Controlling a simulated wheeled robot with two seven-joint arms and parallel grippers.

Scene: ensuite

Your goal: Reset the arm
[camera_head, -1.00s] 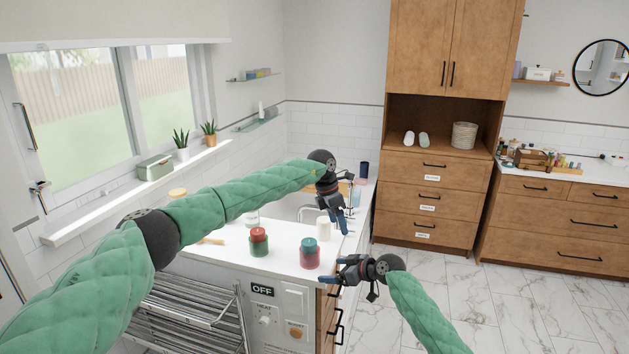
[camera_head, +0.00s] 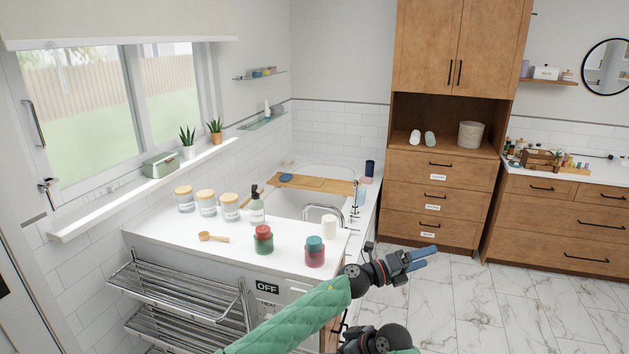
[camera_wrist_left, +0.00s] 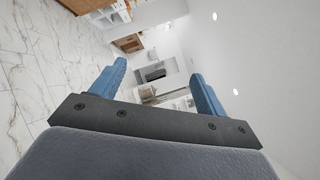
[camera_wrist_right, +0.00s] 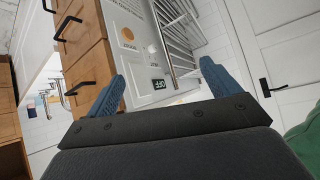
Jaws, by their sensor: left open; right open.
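My left arm, in a green quilted sleeve, comes in low across the head view. My left gripper (camera_head: 420,257) is open and empty, in the air right of the white counter, with its blue fingers pointing right. In the left wrist view its fingers (camera_wrist_left: 160,85) stand apart with only the room behind them. My right arm's dark wrist shows at the bottom edge of the head view, its fingers not clear there. In the right wrist view my right gripper (camera_wrist_right: 162,90) is open and empty, facing the counter's front panel and rack.
The white counter (camera_head: 190,228) holds a red-lidded jar (camera_head: 263,240), a teal-lidded jar (camera_head: 315,252), a white candle (camera_head: 329,227), a pump bottle (camera_head: 257,209) and several canisters. A chrome rack (camera_head: 185,290) stands in front. The marble floor (camera_head: 500,290) at right is clear.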

